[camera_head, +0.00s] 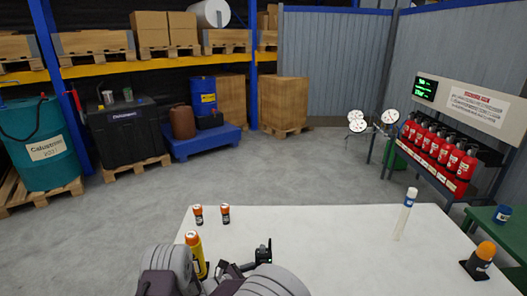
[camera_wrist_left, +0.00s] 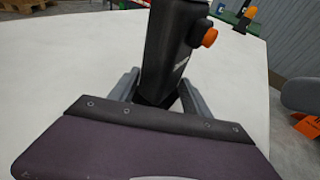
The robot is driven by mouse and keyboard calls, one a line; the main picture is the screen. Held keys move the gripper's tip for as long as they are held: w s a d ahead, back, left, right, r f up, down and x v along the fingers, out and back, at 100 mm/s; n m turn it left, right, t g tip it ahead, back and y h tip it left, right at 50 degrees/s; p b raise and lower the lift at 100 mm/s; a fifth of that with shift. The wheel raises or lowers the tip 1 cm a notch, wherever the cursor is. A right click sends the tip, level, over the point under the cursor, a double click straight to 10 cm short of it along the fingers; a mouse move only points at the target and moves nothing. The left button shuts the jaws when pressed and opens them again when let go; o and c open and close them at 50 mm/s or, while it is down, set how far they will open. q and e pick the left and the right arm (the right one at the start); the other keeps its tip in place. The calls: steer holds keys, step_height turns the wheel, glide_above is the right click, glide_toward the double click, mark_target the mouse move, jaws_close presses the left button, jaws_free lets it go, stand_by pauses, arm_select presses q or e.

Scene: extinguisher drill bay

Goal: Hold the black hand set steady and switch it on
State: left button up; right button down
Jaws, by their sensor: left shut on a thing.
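The black hand set (camera_head: 263,252) stands near the front edge of the white table, with a short antenna and a small green spot at its top. In the left wrist view the hand set (camera_wrist_left: 172,50) stands between the fingers, with an orange knob (camera_wrist_left: 210,37) on its right side. My left gripper (camera_wrist_left: 158,95) is shut on its lower part; in the head view this gripper (camera_head: 236,268) is partly hidden by my arm links. The hand set's lower end is hidden. I cannot make out my right gripper; only a grey arm link shows at the bottom.
Two orange-and-black cells (camera_head: 198,214) stand on the table (camera_head: 320,230). A yellow cylinder with an orange cap (camera_head: 195,252) stands by my left arm. A white tube with a blue band (camera_head: 405,214) and an orange-topped item (camera_head: 480,260) stand right. The table's middle is clear.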

arm_select(q)
steer(key=o, duration=1.3)
arm_select(e)
steer(key=shift+s, duration=0.35)
arm_select(q)
steer(key=shift+o, duration=0.2)
